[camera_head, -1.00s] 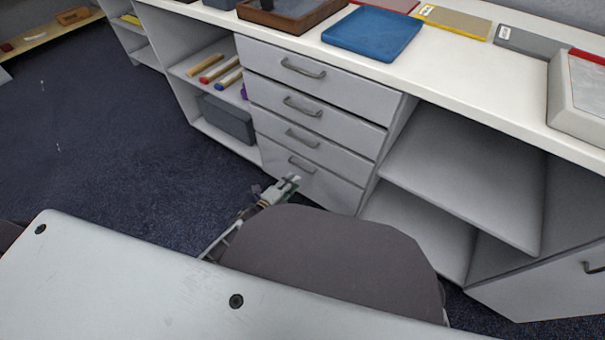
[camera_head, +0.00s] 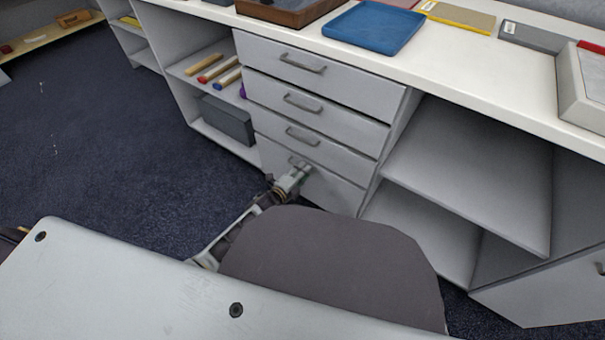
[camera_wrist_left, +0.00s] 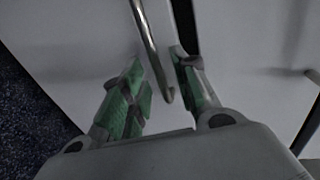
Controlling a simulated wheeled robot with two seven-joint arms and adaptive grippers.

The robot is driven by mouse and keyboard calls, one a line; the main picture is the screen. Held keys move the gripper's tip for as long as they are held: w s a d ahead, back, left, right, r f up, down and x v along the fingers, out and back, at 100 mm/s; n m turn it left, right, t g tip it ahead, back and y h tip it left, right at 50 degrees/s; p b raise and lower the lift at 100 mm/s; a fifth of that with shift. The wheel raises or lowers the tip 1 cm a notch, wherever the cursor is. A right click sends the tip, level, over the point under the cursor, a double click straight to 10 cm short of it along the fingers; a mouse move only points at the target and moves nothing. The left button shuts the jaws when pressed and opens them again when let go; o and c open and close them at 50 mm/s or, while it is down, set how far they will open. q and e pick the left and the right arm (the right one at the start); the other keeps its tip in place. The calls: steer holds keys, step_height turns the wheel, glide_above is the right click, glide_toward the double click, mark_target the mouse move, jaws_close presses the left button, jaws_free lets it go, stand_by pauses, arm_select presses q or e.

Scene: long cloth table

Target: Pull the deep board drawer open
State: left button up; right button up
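The deep board drawer, which I take to be the bottom one of the grey-white stack (camera_head: 333,191), looks shut, its front about flush with those above. Its bar handle is mostly covered by my left gripper (camera_head: 299,171) in the head view. In the left wrist view the metal handle (camera_wrist_left: 148,40) runs down between the two green-padded fingers of my left gripper (camera_wrist_left: 163,88). The fingers are apart, with space on both sides of the bar; I see no clear contact. My right gripper is not in view.
Drawers with bar handles (camera_head: 302,62) sit above. Open shelves (camera_head: 460,170) are on the right; a shelf with rods (camera_head: 212,68) and a dark box (camera_head: 227,119) is on the left. A blue tray (camera_head: 374,30) lies on the white top. Carpet (camera_head: 110,140) is clear at left.

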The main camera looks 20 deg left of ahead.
arm_select(q)
steer(key=shift+w, duration=0.1)
jaws_close()
stand_by(0.5)
